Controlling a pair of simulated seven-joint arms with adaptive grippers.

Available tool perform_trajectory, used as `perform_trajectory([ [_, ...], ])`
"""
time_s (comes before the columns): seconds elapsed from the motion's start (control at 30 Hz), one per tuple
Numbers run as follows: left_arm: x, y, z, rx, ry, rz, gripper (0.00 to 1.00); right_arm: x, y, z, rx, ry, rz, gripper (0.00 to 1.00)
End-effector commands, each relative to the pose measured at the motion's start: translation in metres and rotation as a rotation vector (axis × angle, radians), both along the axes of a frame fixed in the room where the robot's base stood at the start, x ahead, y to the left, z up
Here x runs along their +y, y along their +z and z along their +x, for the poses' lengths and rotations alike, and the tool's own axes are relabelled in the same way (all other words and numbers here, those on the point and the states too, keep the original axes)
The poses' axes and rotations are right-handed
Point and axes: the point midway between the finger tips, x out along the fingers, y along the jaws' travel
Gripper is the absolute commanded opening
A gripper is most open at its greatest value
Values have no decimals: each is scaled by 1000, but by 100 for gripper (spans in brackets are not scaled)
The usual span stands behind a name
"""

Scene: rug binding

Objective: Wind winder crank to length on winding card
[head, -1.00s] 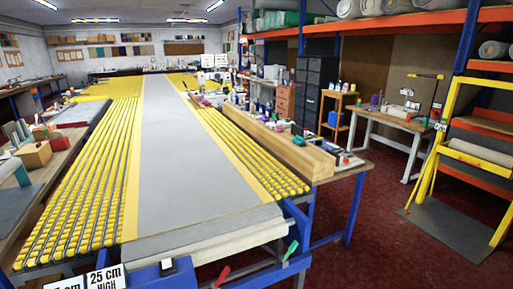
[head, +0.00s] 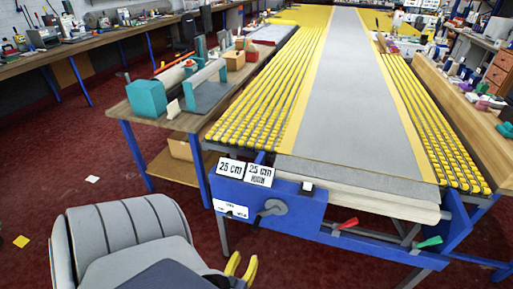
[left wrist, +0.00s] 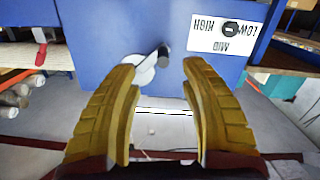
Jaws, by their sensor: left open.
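The winder crank (head: 272,207) is a grey disc and arm on the blue front panel (head: 310,213) of the long table. In the left wrist view the crank (left wrist: 146,70) shows with its dark handle knob (left wrist: 164,54). Two white cards read 25 cm (head: 230,168) and 25 cm HIGH (head: 260,174) above the panel. My left gripper (head: 241,264) is open, with yellow fingers, low in front of the panel. In the left wrist view its fingers (left wrist: 160,72) are spread on both sides, with the crank beyond them and nothing held. My right gripper is not in view.
Red (head: 346,223) and green (head: 429,242) levers stick out along the table's front. A wooden side bench (head: 150,108) stands left. Red floor (head: 120,170) is mostly clear there.

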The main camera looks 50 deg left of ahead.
Motion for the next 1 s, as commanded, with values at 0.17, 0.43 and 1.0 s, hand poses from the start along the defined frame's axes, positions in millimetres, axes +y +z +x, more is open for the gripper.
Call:
perform_trajectory([
  [0.17,6,21,1,-80,26,20,45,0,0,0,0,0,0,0],
  [0.43,19,23,22,-89,28,29,45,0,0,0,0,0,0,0],
  [1.0,74,23,108,-86,28,27,45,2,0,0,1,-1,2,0],
])
